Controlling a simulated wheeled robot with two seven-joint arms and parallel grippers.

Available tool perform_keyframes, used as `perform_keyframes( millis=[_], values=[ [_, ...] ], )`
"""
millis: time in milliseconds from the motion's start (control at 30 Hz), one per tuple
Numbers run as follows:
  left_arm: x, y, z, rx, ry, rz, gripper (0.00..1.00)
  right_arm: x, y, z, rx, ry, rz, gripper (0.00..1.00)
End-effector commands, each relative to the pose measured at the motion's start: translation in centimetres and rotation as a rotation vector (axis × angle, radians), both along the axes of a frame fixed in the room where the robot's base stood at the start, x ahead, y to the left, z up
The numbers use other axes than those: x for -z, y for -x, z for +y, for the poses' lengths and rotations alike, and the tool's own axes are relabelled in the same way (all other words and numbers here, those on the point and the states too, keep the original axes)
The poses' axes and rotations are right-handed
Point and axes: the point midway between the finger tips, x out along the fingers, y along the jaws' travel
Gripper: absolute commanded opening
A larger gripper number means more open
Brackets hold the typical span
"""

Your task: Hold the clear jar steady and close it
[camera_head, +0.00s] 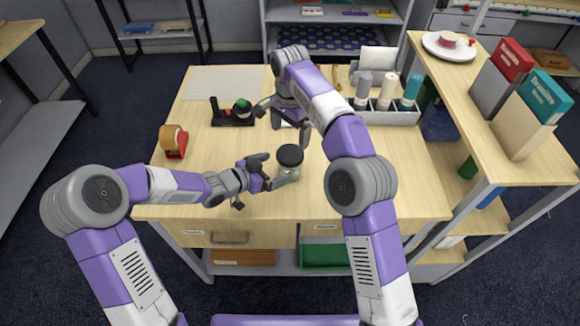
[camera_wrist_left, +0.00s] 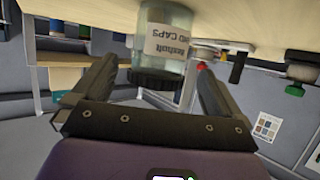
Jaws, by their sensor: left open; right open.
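The clear jar (camera_head: 288,172) stands upright near the front middle of the table. A black lid (camera_head: 290,155) sits on top; I cannot tell whether it is tightened. In the left wrist view, which is upside down, the jar (camera_wrist_left: 168,38) shows a printed label and its dark lid (camera_wrist_left: 155,79) points down. My left gripper (camera_head: 277,170) is open at the jar's left side, with its fingers on either side of the jar, not clamped on it. My right gripper (camera_head: 284,124) is open and empty, low over the table behind the jar.
A tape dispenser (camera_head: 174,141) stands at the left edge. A black stand with a green-topped item (camera_head: 241,108) is at the back left. A grey caddy with bottles (camera_head: 385,112) is at the back right. The front right tabletop is clear.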

Motion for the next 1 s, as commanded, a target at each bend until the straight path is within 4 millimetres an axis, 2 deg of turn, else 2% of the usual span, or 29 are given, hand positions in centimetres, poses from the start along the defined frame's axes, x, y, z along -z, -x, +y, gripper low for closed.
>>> perform_keyframes(
  millis=[400,833,1000],
  values=[
    [2.2,-3.5,-4.2,0.002,0.0,0.0,1.0,0.0,0.0,0.0,0.0,0.0,0.0,1.0],
    [2.6,-4.1,-4.8,0.0,-0.001,0.0,1.0,0.0,0.0,0.0,0.0,0.0,0.0,1.0],
    [2.6,-4.1,-4.8,0.0,-0.001,-0.001,0.76,0.0,0.0,0.0,0.0,0.0,0.0,1.0]
  ],
)
